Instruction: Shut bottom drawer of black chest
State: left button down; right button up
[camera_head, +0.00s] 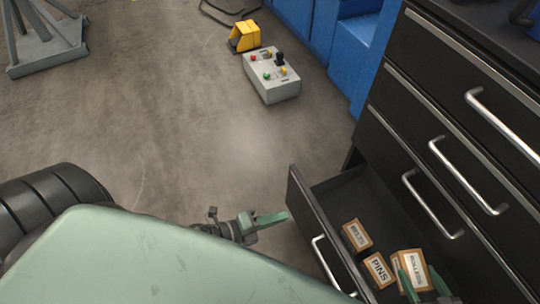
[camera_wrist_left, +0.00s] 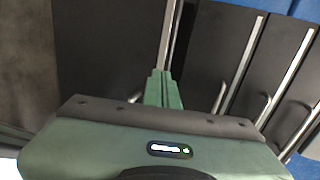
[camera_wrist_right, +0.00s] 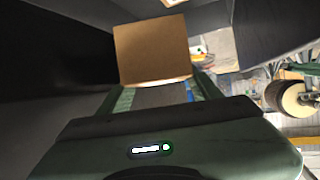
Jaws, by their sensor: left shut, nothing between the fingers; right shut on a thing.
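The black chest (camera_head: 455,110) stands at the right in the head view. Its bottom drawer (camera_head: 300,205) is pulled open, with its front and bar handle (camera_head: 325,265) facing left. My left gripper (camera_head: 285,217) is shut and empty, its fingertips close to the drawer front's far end; I cannot tell if they touch it. The left wrist view shows the shut fingertips (camera_wrist_left: 160,75) before dark drawer panels. My right gripper (camera_head: 420,280) is over the open drawer, shut on a small cardboard box (camera_head: 413,262). That box also shows between the fingers in the right wrist view (camera_wrist_right: 152,50).
A box marked PINS (camera_head: 379,269) and another labelled box (camera_head: 356,235) are in the drawer. The upper drawers look shut. A grey control box (camera_head: 272,80), a yellow pedal housing (camera_head: 244,37) and blue cabinets (camera_head: 345,45) stand farther back. The middle floor is clear.

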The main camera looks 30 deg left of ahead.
aim_at(313, 205)
pick_arm(q)
jog(key=x, duration=0.5)
jog(key=r+x, duration=0.1)
jog(key=x, duration=0.2)
jog(key=shift+w+d+b, duration=0.2)
jog(key=shift+w+b, duration=0.05)
jog(key=shift+b, duration=0.15)
pick_arm(e)
jog(key=shift+f, duration=0.45)
